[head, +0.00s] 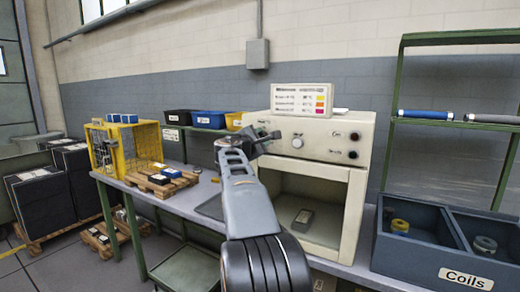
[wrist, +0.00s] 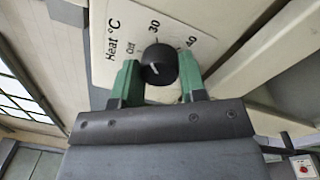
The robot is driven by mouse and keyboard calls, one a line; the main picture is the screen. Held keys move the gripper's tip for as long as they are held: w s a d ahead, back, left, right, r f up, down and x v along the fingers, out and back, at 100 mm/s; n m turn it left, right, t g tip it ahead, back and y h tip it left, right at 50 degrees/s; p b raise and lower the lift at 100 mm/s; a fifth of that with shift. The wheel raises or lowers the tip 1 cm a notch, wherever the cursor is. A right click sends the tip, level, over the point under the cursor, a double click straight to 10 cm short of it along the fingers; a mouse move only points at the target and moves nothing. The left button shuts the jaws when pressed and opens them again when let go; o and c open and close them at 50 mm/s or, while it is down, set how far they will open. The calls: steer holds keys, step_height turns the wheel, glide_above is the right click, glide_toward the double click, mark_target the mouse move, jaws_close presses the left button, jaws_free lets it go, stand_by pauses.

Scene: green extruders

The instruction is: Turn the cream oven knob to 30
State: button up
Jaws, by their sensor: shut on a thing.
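The cream oven (head: 335,180) stands on the bench in the head view, its chamber open at the front. In the head view my gripper (head: 262,138) is at the oven's upper left and hides this knob.
A silver knob (head: 298,142) and dark knobs (head: 354,136) are farther right on the oven front. A block (head: 303,218) lies in the chamber. A yellow cage (head: 125,147) stands left, a Coils bin (head: 425,240) right.

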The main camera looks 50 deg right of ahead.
steer(key=shift+f+m+b, duration=0.1)
steer(key=shift+m+b, duration=0.8)
steer(key=shift+m, duration=0.4)
steer(key=o, duration=0.9)
steer(key=b+v, duration=0.2)
steer(key=v, duration=1.1)
steer(key=shift+a+f, duration=0.1)
steer(key=shift+a, duration=0.3)
